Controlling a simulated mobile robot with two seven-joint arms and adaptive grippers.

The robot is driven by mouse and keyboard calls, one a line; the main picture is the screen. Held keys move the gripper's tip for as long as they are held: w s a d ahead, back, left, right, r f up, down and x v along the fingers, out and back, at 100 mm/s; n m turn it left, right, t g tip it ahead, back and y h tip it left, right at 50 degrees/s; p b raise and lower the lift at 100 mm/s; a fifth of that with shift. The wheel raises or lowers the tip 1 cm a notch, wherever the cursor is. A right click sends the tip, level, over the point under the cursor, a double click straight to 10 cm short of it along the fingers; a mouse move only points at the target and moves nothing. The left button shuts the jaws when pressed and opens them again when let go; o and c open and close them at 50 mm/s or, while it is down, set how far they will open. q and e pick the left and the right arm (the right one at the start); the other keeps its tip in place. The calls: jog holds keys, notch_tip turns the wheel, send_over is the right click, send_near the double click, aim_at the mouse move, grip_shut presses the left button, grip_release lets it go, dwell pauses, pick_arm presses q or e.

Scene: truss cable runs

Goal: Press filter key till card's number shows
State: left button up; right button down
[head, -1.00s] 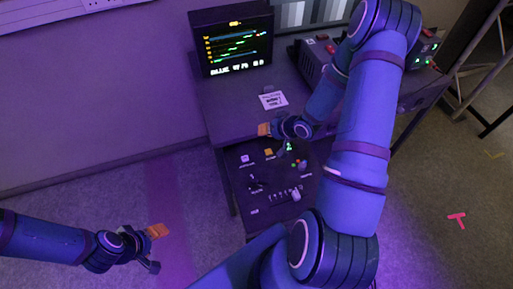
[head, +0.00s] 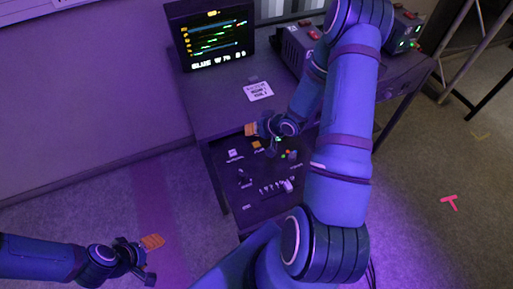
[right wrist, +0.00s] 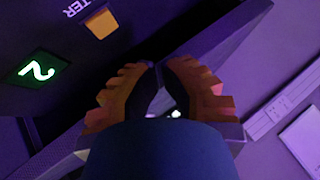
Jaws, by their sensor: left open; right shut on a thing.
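The filter key (right wrist: 100,23) is a small orange square on the dark control panel in the right wrist view, beside lettering ending in "TER". A lit green 2 (right wrist: 37,69) shows near it. In the right wrist view this gripper (right wrist: 160,95) is shut on a small greyish thing I cannot identify, apart from the key. A white printed card (head: 259,91) lies on the desk; its text is too small to read. My left gripper (head: 151,260) is open and empty over the floor.
A monitor (head: 211,35) with coloured traces stands on the desk's back left. A dark box with a red switch (head: 300,45) stands to its right. The panel also carries sliders (head: 275,188) and small coloured buttons. The floor at left is clear.

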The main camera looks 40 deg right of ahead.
aim_at(253, 144)
notch_tip(253, 144, down, 3)
jog(key=shift+r+b, duration=0.1)
jog(key=shift+b, duration=0.65)
pick_arm(q)
jog(key=shift+s+f+b, duration=0.15)
jog(key=shift+f+b, duration=0.25)
jog(key=shift+f, duration=1.15)
pick_arm(e)
jog(key=shift+f, duration=0.6)
pick_arm(q)
jog(key=shift+f, duration=0.25)
pick_arm(e)
jog(key=shift+f, duration=0.45)
pick_arm(q)
jog(key=shift+f+b, duration=0.2)
jog(key=shift+b, duration=0.25)
pick_arm(e)
jog(key=shift+f, duration=0.35)
pick_arm(q)
jog(key=shift+r, duration=0.15)
pick_arm(e)
jog(key=shift+r, duration=0.15)
pick_arm(q)
jog(key=shift+r+p, duration=0.6)
jog(key=shift+p, duration=0.2)
pick_arm(e)
jog(key=shift+r, duration=0.7)
